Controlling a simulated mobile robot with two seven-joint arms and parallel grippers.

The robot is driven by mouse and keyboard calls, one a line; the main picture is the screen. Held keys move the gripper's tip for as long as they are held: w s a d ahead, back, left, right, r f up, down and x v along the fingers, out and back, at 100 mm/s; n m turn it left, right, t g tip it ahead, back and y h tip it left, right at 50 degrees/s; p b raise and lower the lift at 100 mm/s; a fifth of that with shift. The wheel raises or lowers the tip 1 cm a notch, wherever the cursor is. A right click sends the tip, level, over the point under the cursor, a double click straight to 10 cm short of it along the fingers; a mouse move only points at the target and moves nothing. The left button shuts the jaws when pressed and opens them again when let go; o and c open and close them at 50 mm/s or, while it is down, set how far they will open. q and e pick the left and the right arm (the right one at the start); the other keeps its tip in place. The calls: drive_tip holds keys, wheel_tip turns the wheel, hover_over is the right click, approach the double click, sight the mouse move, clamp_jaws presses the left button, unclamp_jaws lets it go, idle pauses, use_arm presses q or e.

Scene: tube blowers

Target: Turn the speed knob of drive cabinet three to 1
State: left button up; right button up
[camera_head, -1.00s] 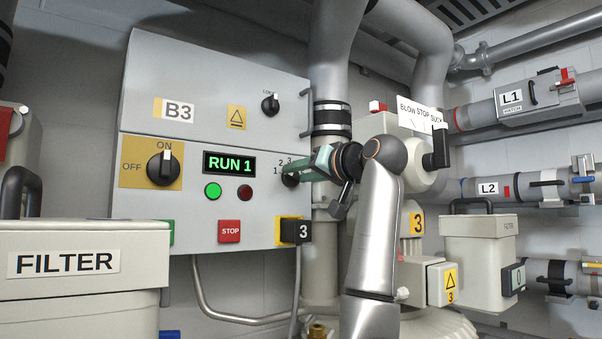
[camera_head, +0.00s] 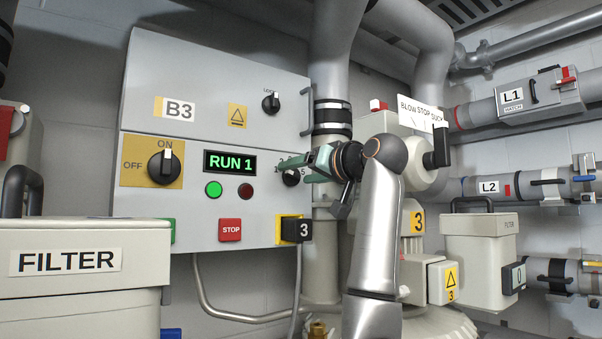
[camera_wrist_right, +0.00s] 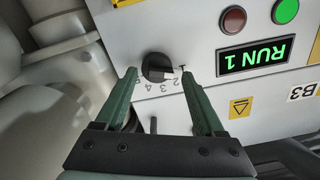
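Drive cabinet B3 (camera_head: 215,110) is a grey box with a small tag 3 on its lower right corner. Its display (camera_head: 230,162) reads RUN 1. The black speed knob (camera_head: 291,177) is at the right side of the panel, below a number scale. My right gripper (camera_head: 312,163) is just right of the knob. In the wrist view its green fingers (camera_wrist_right: 162,75) are spread and empty, with the knob beyond their tips. My left gripper is not in view.
An ON/OFF switch (camera_head: 163,168) at ON, a green lamp (camera_head: 214,189) and a red STOP button (camera_head: 230,230) are on the same panel. A FILTER box (camera_head: 85,285) fills the lower left. Pipes and a valve stand behind my right arm.

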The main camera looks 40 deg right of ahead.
drive_tip(key=s+a+b, duration=0.1)
drive_tip(key=s+b, duration=0.3)
drive_tip(key=s, duration=0.8)
drive_tip(key=shift+s+a, duration=0.2)
drive_tip(key=shift+s, duration=0.1)
